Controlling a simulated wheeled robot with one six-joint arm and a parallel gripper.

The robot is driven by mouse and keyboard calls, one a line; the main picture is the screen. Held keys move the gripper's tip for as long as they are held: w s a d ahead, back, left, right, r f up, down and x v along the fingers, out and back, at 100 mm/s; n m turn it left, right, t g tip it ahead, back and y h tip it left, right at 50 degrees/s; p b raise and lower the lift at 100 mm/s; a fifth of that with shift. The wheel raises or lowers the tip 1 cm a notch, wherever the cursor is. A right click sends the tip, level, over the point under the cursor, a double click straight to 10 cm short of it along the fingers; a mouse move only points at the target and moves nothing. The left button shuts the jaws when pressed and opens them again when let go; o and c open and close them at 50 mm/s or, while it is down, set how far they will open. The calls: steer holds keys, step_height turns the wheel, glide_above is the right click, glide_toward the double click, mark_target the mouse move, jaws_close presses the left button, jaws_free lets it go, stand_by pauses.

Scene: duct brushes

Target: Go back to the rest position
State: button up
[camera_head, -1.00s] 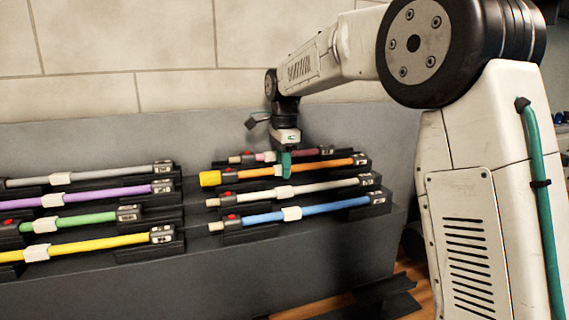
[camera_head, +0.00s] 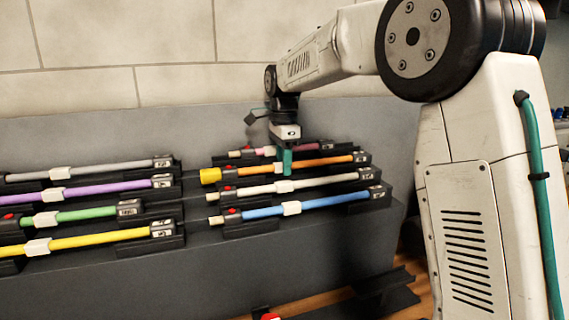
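My gripper (camera_head: 287,170) hangs down at the right-hand group of duct brushes, with teal fingers in front of the middle of the orange brush (camera_head: 322,161). I cannot tell whether the fingers touch or hold it, or whether they are open. Behind it lies the maroon-and-pink brush (camera_head: 305,148), partly hidden by the gripper. In front lie the white brush (camera_head: 330,184) and the blue brush (camera_head: 325,204) in their black holders. My arm reaches from the right side over the rack.
The left group holds a grey brush (camera_head: 110,169), a purple brush (camera_head: 105,189), a green brush (camera_head: 85,215) and a yellow brush (camera_head: 100,238). The grey stand (camera_head: 290,265) backs onto a tiled wall. A black rail lies at the lower right. Space above the brushes is open.

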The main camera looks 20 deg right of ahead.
step_height(320, 180, up, 8)
steer(key=shift+f, duration=0.25)
steer(key=shift+s+r, duration=0.15)
steer(key=shift+s, duration=0.25)
steer(key=s+d+r+n, duration=0.1)
steer(key=s+n, duration=0.4)
steer(key=s, duration=0.7)
steer(key=s+f+n, duration=0.4)
steer(key=s, duration=0.5)
steer(key=s+d+f+n+t, duration=0.1)
steer(key=s+f+n, duration=0.3)
steer(key=s, duration=0.5)
steer(key=s+d+f+n, duration=0.1)
steer(key=s+f+n, duration=0.4)
steer(key=s, duration=0.5)
steer(key=shift+f+t, duration=0.3)
steer(key=shift+f, duration=0.2)
steer(key=shift+d, duration=0.1)
